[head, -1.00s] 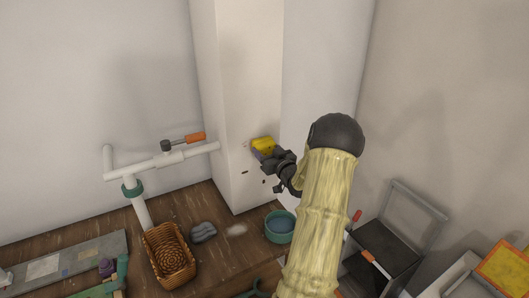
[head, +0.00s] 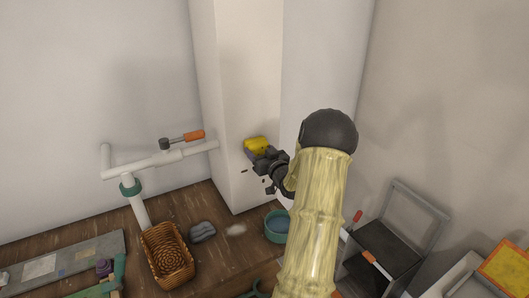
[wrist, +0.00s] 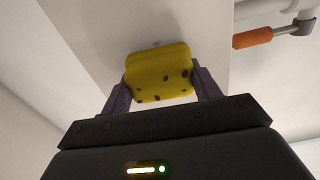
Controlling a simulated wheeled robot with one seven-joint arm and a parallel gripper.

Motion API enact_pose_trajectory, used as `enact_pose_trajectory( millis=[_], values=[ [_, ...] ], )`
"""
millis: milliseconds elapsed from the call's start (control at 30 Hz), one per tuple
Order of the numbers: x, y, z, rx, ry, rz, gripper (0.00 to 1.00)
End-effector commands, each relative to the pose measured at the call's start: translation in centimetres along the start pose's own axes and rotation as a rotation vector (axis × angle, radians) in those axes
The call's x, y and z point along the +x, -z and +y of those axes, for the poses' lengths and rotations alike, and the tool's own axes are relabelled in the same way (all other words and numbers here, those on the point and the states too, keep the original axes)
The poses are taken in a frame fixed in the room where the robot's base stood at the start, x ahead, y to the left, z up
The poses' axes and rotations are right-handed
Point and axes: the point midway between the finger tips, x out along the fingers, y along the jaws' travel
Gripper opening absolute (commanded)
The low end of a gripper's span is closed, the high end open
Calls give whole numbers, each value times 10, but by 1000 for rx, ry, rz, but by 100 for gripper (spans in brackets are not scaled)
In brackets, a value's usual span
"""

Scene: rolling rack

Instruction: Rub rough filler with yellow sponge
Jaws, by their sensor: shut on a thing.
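The yellow sponge (head: 256,145), with dark spots, is between the two fingers of my gripper (head: 252,156). The wrist view shows the sponge (wrist: 158,76) gripped at both sides by the fingers of my gripper (wrist: 162,88). It is at the face of the white column (head: 245,75); I cannot tell for sure whether it touches. A small grey spot on the column (wrist: 157,43) shows just past the sponge in the wrist view. Several small dark marks lie on the column around and below the gripper. The rough filler is not clearly seen and may be partly behind the sponge.
White pipes (head: 150,166) with an orange-handled tool (head: 192,136) stand left of the column. Below are a wicker basket (head: 168,254), a grey stone-like lump (head: 203,231) and a teal bowl (head: 278,226). A dark rack (head: 390,245) stands at right.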

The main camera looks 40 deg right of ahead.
Motion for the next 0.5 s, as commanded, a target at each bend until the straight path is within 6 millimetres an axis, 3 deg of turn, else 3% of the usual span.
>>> enact_pose_trajectory(
  millis=[167,500],
  values=[
    [2,0,-13,-1,5,3,43],
    [2,0,-15,0,5,3,43]
  ],
)
